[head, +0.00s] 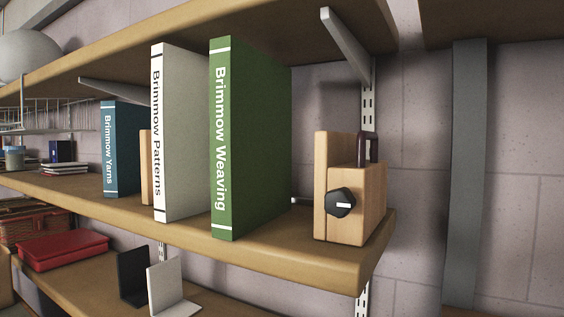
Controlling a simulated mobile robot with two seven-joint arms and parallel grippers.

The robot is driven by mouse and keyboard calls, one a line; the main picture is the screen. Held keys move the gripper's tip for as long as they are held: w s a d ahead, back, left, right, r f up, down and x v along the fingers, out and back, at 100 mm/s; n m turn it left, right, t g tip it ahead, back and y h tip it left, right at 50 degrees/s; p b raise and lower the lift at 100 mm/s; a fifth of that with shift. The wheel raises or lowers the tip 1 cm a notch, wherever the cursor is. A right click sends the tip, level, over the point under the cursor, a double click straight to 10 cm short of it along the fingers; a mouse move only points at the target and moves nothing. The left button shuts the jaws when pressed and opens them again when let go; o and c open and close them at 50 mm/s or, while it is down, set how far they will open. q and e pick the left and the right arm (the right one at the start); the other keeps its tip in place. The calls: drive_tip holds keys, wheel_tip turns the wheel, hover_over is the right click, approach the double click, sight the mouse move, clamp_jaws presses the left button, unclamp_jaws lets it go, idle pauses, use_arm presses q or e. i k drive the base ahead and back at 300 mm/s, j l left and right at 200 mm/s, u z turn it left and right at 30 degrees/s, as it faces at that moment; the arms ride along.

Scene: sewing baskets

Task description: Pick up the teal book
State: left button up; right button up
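The teal book (122,150), with "Brimmow Yarns" on its spine, stands upright on the middle wooden shelf (300,247). It is shorter than the white book (183,135) "Brimmow Patterns" to its right. A narrow light wooden piece (145,168) shows between the teal book and the white one, mostly hidden by the white book. The green book (250,140) "Brimmow Weaving" stands upright right of the white book. Neither of my grippers is in the head view.
A wooden block with a black knob (350,203) stands near the shelf's right end. A metal bracket (345,45) supports the upper shelf (200,35). Left of the teal book are small stacked books (65,168). Below are a red case (63,250) and black and white bookends (170,288).

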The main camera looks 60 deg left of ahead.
sight(122, 122)
drive_tip(key=u, duration=2.9)
